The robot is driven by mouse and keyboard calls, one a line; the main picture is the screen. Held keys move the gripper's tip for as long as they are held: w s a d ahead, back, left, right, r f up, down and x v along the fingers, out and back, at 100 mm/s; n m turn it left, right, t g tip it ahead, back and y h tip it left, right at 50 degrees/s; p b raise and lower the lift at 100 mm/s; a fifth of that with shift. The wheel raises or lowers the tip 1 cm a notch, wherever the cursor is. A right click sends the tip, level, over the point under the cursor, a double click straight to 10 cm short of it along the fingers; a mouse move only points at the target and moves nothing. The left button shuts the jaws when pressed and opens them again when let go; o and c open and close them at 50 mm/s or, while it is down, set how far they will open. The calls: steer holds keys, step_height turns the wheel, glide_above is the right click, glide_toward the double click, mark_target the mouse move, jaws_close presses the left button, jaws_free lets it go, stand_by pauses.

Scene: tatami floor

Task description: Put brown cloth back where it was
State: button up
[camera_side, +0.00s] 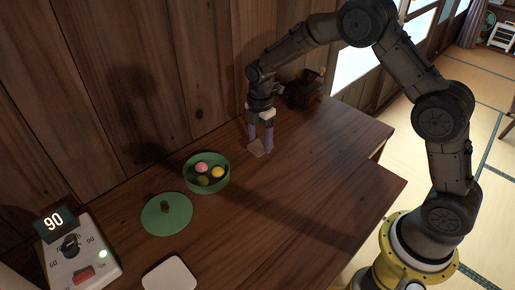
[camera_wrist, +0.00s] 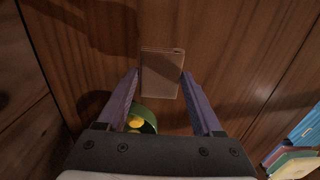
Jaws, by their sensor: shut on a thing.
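The brown cloth (camera_side: 256,147) is a small folded, greyish-brown square on the wooden table near the wall. In the wrist view the cloth (camera_wrist: 161,74) lies between the two purple fingertips, its edges at or close against them. My gripper (camera_side: 261,149) points down with its fingertips at table height. In the wrist view my gripper (camera_wrist: 160,78) is shut on the cloth. Whether the cloth is fully resting on the table or slightly lifted is hard to tell.
A green bowl (camera_side: 188,181) with several coloured balls stands left of my gripper. Its green lid (camera_side: 167,215), a white dish (camera_side: 169,276) and a box with a "90" display (camera_side: 80,259) are further left. A dark brown object (camera_side: 305,90) stands behind. The table's right front is clear.

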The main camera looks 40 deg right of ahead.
mark_target(258, 141)
steer(key=shift+w+f, duration=0.35)
steer(key=shift+f, duration=0.05)
steer(key=shift+w+f, duration=0.15)
steer(key=shift+f, duration=1.55)
steer(key=shift+f, duration=0.15)
steer(key=o, duration=1.2)
